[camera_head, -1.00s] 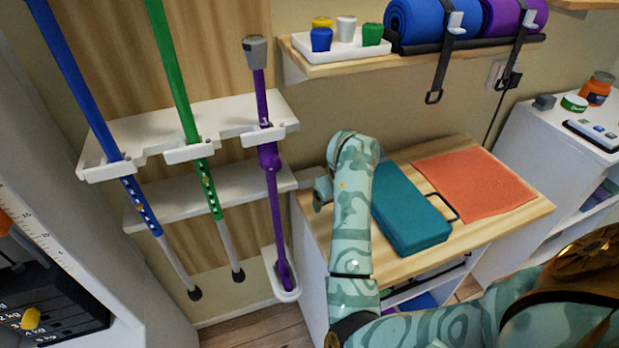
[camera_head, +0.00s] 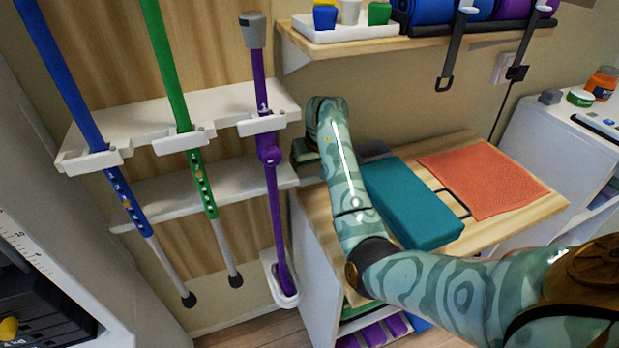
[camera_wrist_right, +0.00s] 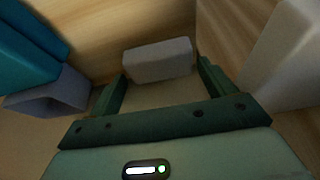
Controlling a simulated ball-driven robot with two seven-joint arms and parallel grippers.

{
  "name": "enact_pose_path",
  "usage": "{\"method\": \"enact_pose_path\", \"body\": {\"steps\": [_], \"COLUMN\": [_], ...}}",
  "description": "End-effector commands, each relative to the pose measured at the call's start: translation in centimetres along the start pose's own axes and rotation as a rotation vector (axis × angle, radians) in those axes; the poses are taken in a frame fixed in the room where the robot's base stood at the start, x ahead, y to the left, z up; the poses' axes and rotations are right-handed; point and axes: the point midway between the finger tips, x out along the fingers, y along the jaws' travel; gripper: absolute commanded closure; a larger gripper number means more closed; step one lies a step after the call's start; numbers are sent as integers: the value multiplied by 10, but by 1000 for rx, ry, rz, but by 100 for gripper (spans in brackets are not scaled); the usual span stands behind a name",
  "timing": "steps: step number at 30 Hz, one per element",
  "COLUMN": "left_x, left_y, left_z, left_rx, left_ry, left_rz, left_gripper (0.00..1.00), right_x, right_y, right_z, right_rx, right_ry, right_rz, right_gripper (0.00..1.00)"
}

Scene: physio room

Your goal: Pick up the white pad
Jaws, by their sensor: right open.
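The white pad (camera_wrist_right: 157,60) shows in the right wrist view as a small pale block with rounded edges on a wooden surface. My right gripper (camera_wrist_right: 161,73) is open, with its dark green fingers to either side of the view of the pad. The pad appears at or just beyond the fingertips; I cannot tell whether they touch it. In the head view my right gripper (camera_head: 305,156) is at the left back of the wooden table (camera_head: 490,230), mostly hidden by my arm, and I cannot make out the pad there. My left gripper is not in view.
A teal block (camera_head: 412,205) lies right of my forearm, beside a grey object (camera_head: 372,149). An orange cloth (camera_head: 483,180) lies farther right. A purple crutch (camera_head: 273,200) stands in the rack (camera_head: 200,115) close left of my gripper. A loaded shelf (camera_head: 340,46) hangs above.

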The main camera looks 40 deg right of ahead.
Motion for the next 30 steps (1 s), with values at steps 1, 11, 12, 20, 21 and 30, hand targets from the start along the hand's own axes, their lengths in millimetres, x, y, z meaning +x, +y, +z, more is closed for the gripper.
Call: {"method": "enact_pose_path", "body": {"steps": [1, 11, 12, 20, 21, 30], "left_x": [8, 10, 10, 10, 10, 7], "left_y": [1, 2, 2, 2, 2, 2], "left_z": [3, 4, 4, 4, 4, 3], "left_rx": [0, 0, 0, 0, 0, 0], "left_ry": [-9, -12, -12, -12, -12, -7], "left_rz": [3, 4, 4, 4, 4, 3], "left_gripper": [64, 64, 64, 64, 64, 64], "right_x": [14, 22, 22, 22, 22, 15], "right_y": [0, 0, 0, 0, 0, 1], "right_z": [2, 0, 0, 0, 0, -1], "right_rx": [-2, 0, 0, -1, -1, -2], "right_ry": [-5, 1, 1, 1, 0, 2], "right_rz": [3, 0, 0, 0, 0, -2], "right_gripper": [17, 17, 20, 49, 49, 49]}}
